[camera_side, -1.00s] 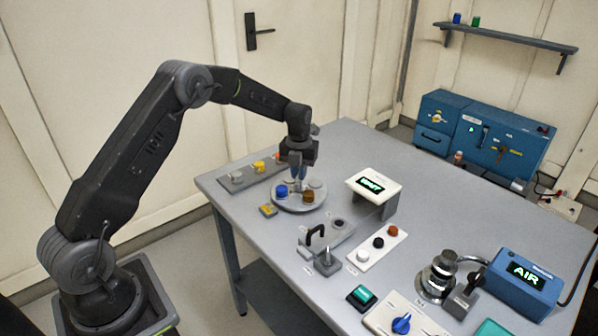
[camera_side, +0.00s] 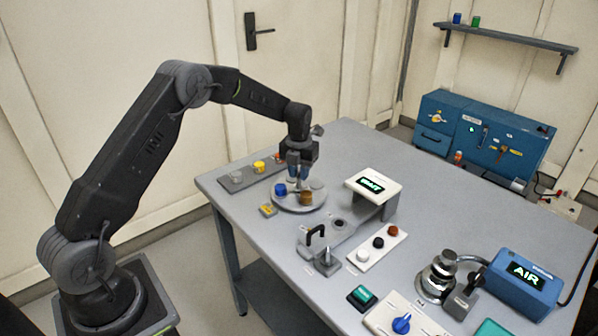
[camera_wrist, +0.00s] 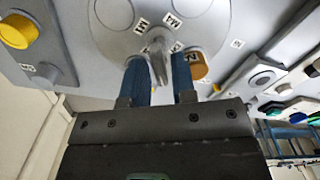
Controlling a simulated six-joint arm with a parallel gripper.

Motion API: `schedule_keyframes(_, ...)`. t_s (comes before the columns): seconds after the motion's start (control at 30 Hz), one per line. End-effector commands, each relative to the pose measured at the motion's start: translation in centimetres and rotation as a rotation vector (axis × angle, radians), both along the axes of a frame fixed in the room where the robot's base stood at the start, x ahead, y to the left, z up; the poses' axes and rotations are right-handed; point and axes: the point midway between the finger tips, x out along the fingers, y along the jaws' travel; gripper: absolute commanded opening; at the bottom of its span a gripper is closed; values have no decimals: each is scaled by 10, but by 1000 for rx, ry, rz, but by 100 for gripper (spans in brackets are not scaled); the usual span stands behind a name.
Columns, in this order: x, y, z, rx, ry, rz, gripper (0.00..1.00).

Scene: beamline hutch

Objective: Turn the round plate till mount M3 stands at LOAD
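The round plate (camera_side: 290,206) lies on the table, bearing a blue piece (camera_side: 280,189), a brown piece (camera_side: 306,198) and a pale round one (camera_side: 318,184). In the wrist view, labels M1 (camera_wrist: 140,23) and M4 (camera_wrist: 172,20) stand beside pale mounts; the label by the brown piece (camera_wrist: 200,68) is partly covered. M3's label cannot be made out. My gripper (camera_side: 298,183) points down over the plate's middle. Its blue fingers close on both sides of the grey centre handle (camera_wrist: 157,52). The blue piece is hidden in the wrist view. I cannot read a LOAD mark.
A yellow tag (camera_side: 268,210) lies at the plate's front left. A strip with coloured knobs (camera_side: 237,179) lies behind left. A white display box (camera_side: 373,185) stands close right. A black-handled fixture (camera_side: 316,236) is in front. The table's right rear is clear.

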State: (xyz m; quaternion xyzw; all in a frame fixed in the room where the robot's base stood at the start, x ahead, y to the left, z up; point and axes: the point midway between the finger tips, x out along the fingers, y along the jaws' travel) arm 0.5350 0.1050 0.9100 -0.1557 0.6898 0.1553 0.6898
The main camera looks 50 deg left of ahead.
Motion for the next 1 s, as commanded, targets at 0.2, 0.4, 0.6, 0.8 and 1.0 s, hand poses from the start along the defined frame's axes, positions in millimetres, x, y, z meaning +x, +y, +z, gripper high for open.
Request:
schedule_keyframes(0.2,0,0,-1,0,0,0,37)
schedule_keyframes(0.4,0,0,2,0,-1,1,37)
schedule_keyframes(0.6,1,0,29,2,-5,1,37)
schedule_keyframes(0.8,1,1,75,3,-5,0,37)
schedule_keyframes(1.0,0,0,113,2,-4,0,37)
